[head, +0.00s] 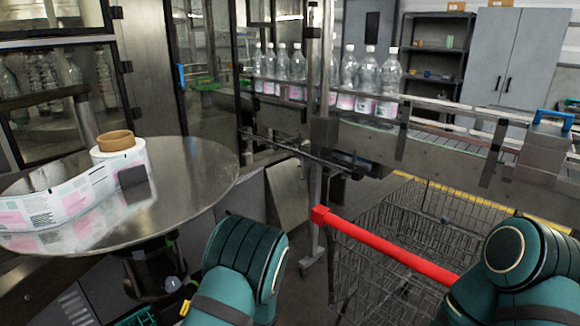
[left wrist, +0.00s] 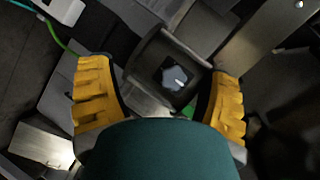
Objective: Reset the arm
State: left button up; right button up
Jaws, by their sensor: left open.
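My left gripper (left wrist: 158,100) shows in the left wrist view with its two yellow fingers spread wide apart. Nothing is held between them. Beyond the fingers is a dark square block (left wrist: 150,58) with a pale grey-blue piece in its opening; I cannot tell the distance to it. In the head view my left arm's teal link (head: 245,265) is at the bottom centre, beside the round table, and hides most of the hand. My right arm's teal link (head: 520,260) is at the bottom right; its gripper is out of view.
A round metal table (head: 205,180) at left carries a label reel (head: 120,160) with a brown core. A red bar (head: 385,252) crosses by a wire cart (head: 400,225). Several bottles (head: 350,75) stand on the conveyor (head: 440,125) behind. Some floor shows between the table and cart.

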pick_arm(q)
jog(key=s+d+f+g+h, duration=0.4)
jog(key=s+f+g+h, duration=0.25)
jog(key=s+f, duration=0.6)
jog(key=s+d+h, duration=0.6)
jog(key=s+d, duration=0.1)
jog(key=w+d+r+t+h, duration=0.1)
jog(key=d+r+t+h, duration=0.2)
jog(key=d+t+h, duration=0.1)
jog(key=shift+w+d+t+h, duration=0.35)
jog(key=shift+d+t, duration=0.1)
jog(key=shift+d, duration=0.65)
jog(key=shift+r, duration=0.1)
